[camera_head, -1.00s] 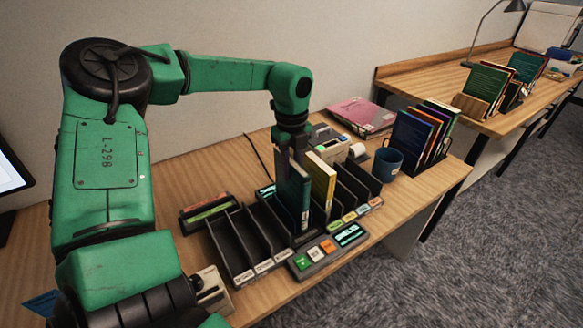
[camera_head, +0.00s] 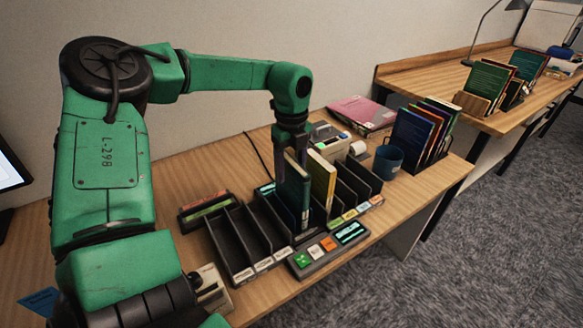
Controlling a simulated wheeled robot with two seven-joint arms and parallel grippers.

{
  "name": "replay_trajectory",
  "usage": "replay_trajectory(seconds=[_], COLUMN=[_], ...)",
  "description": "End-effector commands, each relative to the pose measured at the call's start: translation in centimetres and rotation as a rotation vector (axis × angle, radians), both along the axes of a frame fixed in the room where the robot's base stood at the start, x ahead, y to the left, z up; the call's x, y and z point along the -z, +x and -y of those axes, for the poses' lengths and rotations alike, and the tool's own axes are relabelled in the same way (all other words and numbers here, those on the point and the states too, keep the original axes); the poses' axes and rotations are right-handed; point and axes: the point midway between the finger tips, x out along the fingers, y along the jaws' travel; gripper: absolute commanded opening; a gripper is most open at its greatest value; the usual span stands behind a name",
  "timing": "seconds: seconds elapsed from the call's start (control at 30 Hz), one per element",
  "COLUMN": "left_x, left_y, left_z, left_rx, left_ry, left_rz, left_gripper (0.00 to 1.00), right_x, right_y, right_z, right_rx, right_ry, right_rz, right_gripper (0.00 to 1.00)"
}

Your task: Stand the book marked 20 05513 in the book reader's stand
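A dark green book (camera_head: 293,192) stands upright at the book reader (camera_head: 312,262), behind its panel of coloured buttons and a lit display. The number on the book is too small to read, and its foot is partly hidden. My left gripper (camera_head: 291,160) is over the book's top edge, one finger on each side. The fingers look spread, with a gap between the left finger and the cover. My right gripper is not in view.
A yellow book (camera_head: 322,180) stands close right of the green one, beside slots with coloured labels. An empty black rack (camera_head: 232,238) is at left. A blue mug (camera_head: 387,163) and a rack of books (camera_head: 425,135) are at right.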

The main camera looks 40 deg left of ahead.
Motion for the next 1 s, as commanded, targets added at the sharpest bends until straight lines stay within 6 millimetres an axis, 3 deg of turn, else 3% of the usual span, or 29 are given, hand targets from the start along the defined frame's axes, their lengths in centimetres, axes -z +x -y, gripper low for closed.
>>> replay_trajectory(seconds=[0.27, 0.37, 0.7, 0.83, 1.0], left_x=[-0.7, -2.5, -12.3, -14.1, -14.6], left_y=[0.0, 0.1, 0.0, 0.0, 0.0], left_z=[0.0, 0.0, 0.0, 0.0, 0.0], left_rx=[-0.001, 0.0, -0.001, -0.001, 0.0], left_ry=[0.001, 0.003, 0.003, 0.002, 0.0], left_rz=[0.0, 0.004, 0.003, 0.001, 0.0], left_gripper=[0.6, 0.6, 0.6, 0.6, 0.6], right_x=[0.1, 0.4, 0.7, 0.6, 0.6], right_y=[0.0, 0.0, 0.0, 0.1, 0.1], right_z=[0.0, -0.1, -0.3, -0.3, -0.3], right_rx=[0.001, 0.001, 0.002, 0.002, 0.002], right_ry=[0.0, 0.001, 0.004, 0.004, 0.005], right_rz=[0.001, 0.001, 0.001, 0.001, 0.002], right_gripper=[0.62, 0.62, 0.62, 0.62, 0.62])
